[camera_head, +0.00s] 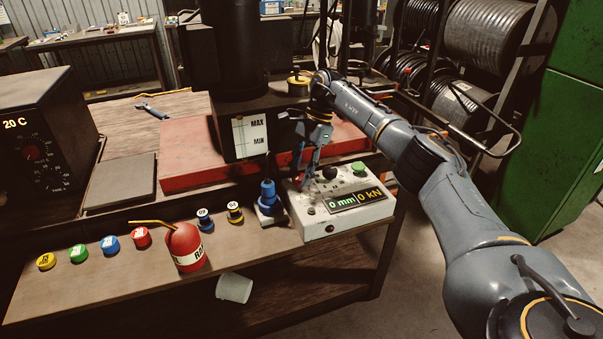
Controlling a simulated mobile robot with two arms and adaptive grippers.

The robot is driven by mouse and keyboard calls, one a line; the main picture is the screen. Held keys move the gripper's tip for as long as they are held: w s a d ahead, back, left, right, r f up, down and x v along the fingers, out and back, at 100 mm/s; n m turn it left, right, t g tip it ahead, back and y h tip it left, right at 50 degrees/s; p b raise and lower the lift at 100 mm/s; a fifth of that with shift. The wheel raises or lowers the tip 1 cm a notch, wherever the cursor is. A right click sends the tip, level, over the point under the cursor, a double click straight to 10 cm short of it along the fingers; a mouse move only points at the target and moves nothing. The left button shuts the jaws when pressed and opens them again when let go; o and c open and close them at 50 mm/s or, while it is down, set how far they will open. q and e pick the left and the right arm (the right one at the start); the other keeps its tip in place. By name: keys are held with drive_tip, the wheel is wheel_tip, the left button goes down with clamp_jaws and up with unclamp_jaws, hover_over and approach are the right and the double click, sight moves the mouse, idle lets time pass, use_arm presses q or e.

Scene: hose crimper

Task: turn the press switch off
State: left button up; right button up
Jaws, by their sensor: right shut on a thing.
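The press control box (340,222) is a pale unit on the front right of the bench. Its display (356,201) reads 0 mm and 0 kN. A green button (358,167) and a dark knob (330,173) sit on its top panel. My right gripper (308,181) reaches down from above onto the left part of this panel. It is shut on a small control there, which I take to be the press switch; the fingers hide it, so its position cannot be told. My left gripper is not in view.
A blue-handled tool (268,192) stands close left of the box. The red press base (190,150) is behind. A green cabinet (550,130) stands at right.

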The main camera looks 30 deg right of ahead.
idle(0.5)
drive_tip(key=o, duration=1.1)
drive_tip(key=shift+o, duration=0.2)
drive_tip(key=v, duration=0.7)
drive_tip(key=shift+r, duration=0.25)
drive_tip(key=shift+w+r, duration=0.1)
